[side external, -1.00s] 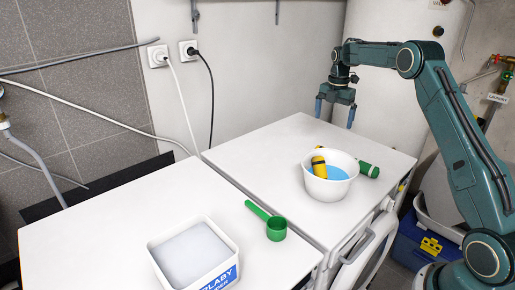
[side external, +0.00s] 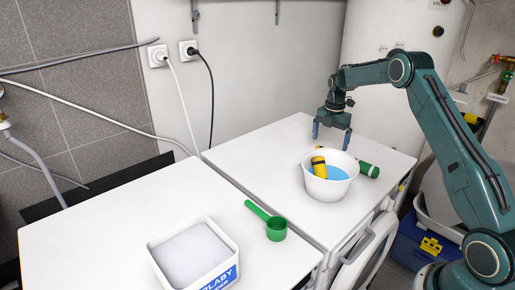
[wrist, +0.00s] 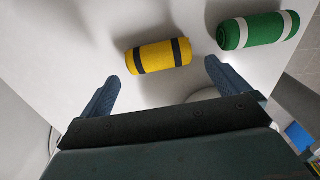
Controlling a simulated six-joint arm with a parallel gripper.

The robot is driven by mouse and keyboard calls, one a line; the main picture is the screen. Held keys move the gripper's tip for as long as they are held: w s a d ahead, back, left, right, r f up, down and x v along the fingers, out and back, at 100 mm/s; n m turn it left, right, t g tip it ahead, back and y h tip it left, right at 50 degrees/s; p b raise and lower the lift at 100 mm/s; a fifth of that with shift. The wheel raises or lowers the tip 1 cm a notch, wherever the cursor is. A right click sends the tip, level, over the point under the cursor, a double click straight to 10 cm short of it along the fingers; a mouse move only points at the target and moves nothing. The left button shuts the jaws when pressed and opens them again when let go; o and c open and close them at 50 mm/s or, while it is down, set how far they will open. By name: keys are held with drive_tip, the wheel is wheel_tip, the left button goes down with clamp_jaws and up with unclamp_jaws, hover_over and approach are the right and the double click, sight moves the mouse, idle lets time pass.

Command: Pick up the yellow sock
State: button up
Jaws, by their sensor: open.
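The yellow sock (wrist: 158,57), rolled up with dark bands, lies on a white surface in the wrist view, ahead of and between my fingertips and clear of both. In the side view, a yellow roll with a dark band (side external: 318,166) shows inside the outline of the white bowl (side external: 330,188); I cannot tell if it is the same roll. My gripper (side external: 331,137) is open and empty, pointing down above the washer top behind the bowl. Its two fingers also show in the wrist view (wrist: 162,80).
A green roll with white bands (wrist: 258,30) lies right of the yellow sock; it shows beside the bowl in the side view (side external: 368,169). Blue shows inside the bowl. A green scoop (side external: 276,229) and a powder tub (side external: 195,258) are on the nearer white top.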

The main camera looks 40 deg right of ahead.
drive_tip(key=shift+w+f, duration=0.1)
drive_tip(key=shift+f, duration=2.5)
drive_tip(key=c, duration=0.8)
